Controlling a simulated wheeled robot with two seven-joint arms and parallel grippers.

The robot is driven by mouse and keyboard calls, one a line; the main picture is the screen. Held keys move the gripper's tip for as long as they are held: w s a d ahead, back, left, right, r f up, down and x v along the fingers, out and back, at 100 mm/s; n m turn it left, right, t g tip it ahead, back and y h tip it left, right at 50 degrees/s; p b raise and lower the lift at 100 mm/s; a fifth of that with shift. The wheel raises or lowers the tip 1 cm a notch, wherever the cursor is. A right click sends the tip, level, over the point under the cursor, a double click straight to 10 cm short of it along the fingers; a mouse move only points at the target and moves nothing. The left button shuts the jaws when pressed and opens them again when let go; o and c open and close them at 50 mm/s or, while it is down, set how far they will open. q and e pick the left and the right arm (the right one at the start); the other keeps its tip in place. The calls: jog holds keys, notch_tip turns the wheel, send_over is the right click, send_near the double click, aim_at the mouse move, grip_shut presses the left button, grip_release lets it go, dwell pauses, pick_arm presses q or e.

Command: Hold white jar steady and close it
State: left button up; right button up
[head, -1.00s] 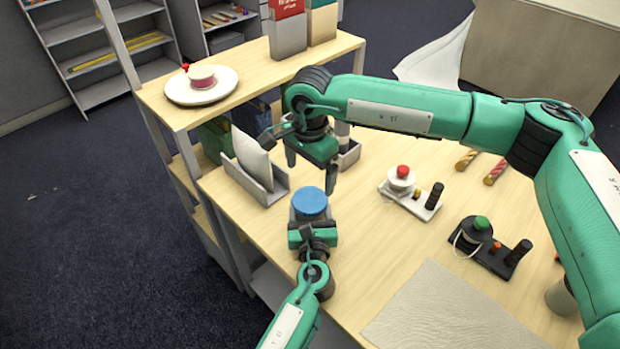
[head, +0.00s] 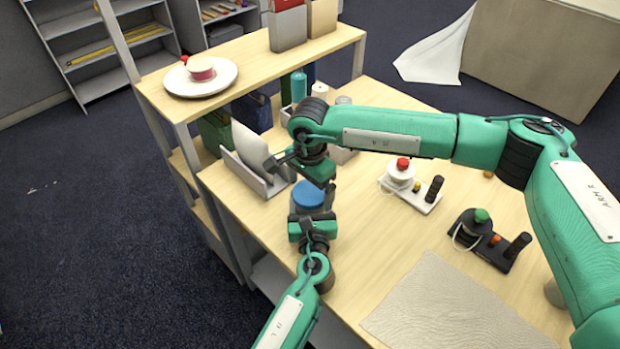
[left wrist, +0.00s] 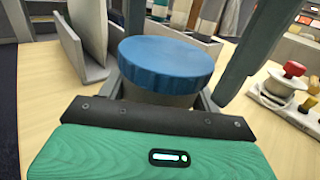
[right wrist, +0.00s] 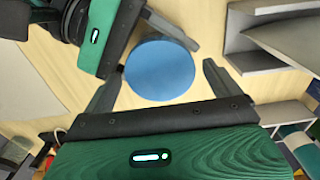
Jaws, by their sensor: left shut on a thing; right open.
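The jar's blue lid (head: 308,194) sits level on top of the jar near the table's left edge. In the left wrist view the lid (left wrist: 166,66) covers the top, and a strip of the pale jar body (left wrist: 158,97) shows below it. I cannot tell whether the lid is tight. My left gripper (head: 311,212) is shut around the jar body from the near side. My right gripper (head: 314,188) is open just above the lid, pointing down. In the right wrist view its fingers stand on either side of the lid (right wrist: 159,69), apart from it.
A grey holder with a white pillow-like item (head: 252,150) stands close left of the jar. A shelf with a plate (head: 172,80) rises behind. A white base with a red-topped spool (head: 402,172) and a dark one with a green top (head: 476,226) stand right. A pale mat (head: 440,305) lies in front.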

jog(key=c, duration=1)
jog(key=o, duration=1.1)
jog(key=shift+r, duration=2.25)
jog(key=shift+o, duration=0.2)
notch_tip(320, 180, up, 12)
